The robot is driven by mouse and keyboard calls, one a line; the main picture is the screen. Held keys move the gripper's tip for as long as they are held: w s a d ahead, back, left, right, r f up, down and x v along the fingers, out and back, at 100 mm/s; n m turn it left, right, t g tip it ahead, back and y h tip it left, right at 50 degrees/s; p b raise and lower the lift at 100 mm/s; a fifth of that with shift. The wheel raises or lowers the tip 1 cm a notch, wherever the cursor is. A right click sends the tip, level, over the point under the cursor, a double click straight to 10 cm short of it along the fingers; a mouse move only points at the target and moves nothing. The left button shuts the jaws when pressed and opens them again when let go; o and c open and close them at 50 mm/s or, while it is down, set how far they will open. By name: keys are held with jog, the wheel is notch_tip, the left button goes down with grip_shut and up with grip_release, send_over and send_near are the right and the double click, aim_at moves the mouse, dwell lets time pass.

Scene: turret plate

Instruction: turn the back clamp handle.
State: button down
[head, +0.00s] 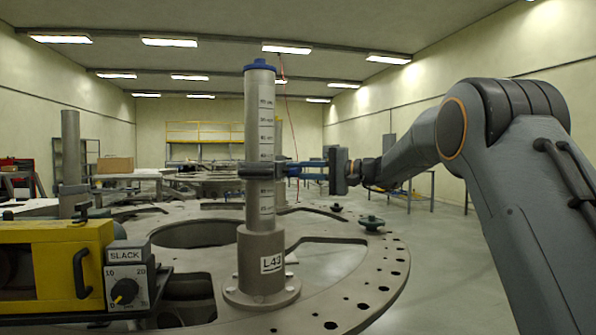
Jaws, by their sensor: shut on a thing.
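A grey post (259,112) with a blue cap and a scale stands upright on a round base labelled L43. A dark clamp (256,171) sits around the post at mid height. My gripper (292,169) reaches in from the right, level with the clamp, with its blue fingers pointing left. It is shut at the clamp's right side, on the clamp handle, which is small and mostly hidden by the fingers. How far the handle is turned cannot be told.
The large round turret plate (365,290) has wide openings and rim holes. Knobs (372,223) stand on it to the right. A yellow box (50,262) with a SLACK dial (125,290) is at front left. Another post (71,150) stands at far left. A thin red cable hangs behind the post.

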jog(key=shift+m, duration=0.4)
jog(key=c, duration=1.7)
grip_release()
jog(key=shift+b+v, duration=0.65)
jog(key=shift+v, duration=3.25)
